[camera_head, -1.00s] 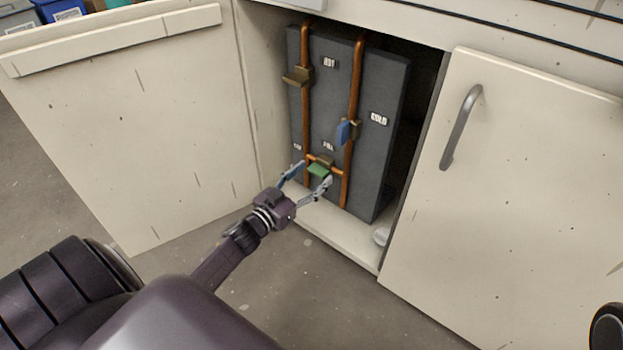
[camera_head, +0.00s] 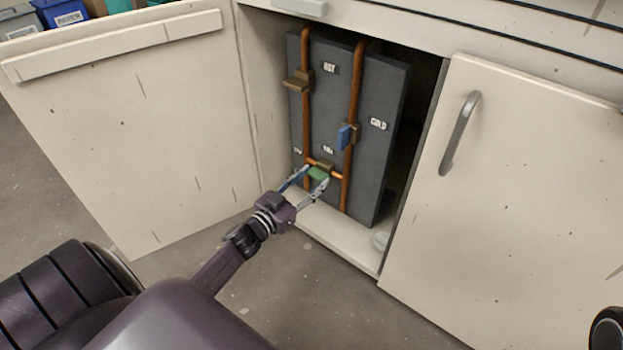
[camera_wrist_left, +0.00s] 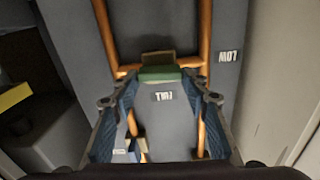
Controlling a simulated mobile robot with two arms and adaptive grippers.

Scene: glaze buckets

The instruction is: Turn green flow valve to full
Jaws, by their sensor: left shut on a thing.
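The green flow valve handle (camera_head: 318,174) sits low on the grey panel (camera_head: 376,165) inside the open cabinet, on a short copper cross pipe. It shows in the left wrist view (camera_wrist_left: 160,74), in front of its brass body. My left gripper (camera_head: 315,176) is shut on the green handle, one finger at each side. In the left wrist view, the gripper (camera_wrist_left: 160,78) has its fingertips at the handle's two ends. The FULL label (camera_wrist_left: 163,96) is close to the handle and the LOW label (camera_wrist_left: 228,56) is off to the side. My right gripper is not in view.
An open cabinet door (camera_head: 130,140) stands at left; the right door (camera_head: 520,190) has a grey handle. The floor in front is clear.

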